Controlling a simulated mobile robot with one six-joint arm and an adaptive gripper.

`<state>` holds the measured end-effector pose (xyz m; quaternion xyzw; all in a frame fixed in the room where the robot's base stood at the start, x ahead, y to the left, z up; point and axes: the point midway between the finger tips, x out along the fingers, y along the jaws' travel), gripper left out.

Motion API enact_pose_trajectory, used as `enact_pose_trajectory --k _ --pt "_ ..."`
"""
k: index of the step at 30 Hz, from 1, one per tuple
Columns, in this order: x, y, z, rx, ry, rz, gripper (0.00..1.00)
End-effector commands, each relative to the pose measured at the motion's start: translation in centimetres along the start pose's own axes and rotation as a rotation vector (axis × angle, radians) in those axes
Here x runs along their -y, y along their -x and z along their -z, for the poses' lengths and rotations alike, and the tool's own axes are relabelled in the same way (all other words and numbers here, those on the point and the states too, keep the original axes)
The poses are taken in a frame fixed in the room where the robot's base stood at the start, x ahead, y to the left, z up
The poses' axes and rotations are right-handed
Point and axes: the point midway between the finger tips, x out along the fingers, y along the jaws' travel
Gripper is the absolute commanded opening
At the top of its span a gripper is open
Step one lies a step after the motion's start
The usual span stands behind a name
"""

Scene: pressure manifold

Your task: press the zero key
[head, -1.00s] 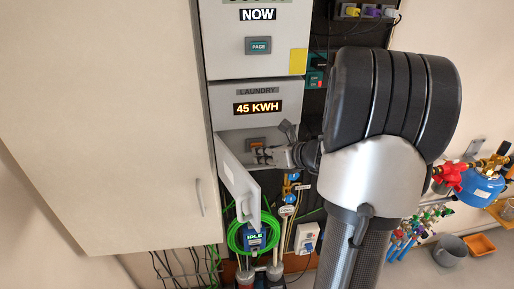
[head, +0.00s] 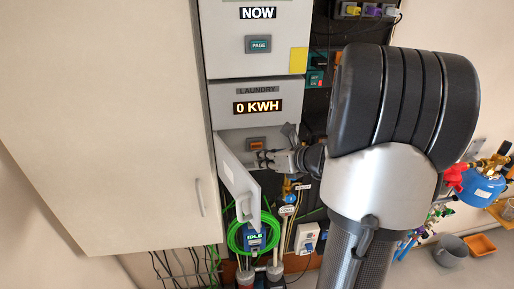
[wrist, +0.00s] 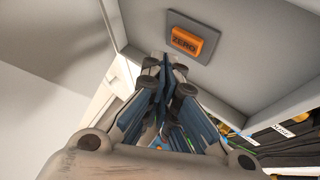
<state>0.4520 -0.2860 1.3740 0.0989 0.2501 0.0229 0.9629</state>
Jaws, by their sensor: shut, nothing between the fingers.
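The orange zero key (wrist: 185,41), marked ZERO, sits on a grey plate inside the laundry meter's lower compartment. It also shows in the head view (head: 257,145). The laundry display (head: 257,106) above it reads 0 KWH. My gripper (wrist: 168,62) is shut and empty, its fingertips just below the key in the wrist view. There appears to be a small gap between fingertips and key. In the head view my gripper (head: 262,160) reaches into the compartment from the right.
A small white door (head: 239,178) hangs open left of my gripper. A PAGE key (head: 258,45) is on the panel above. A green hose coil (head: 252,237) hangs below, with valves and pipes. A large cabinet (head: 110,130) stands at the left.

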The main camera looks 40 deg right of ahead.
Motion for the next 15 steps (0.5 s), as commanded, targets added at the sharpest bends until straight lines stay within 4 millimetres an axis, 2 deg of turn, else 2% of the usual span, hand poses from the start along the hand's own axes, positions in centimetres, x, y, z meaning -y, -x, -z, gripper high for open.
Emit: enact_pose_trajectory --k 15 --pt "-2.4 3.3 2.4 0.001 -0.001 0.001 0.00"
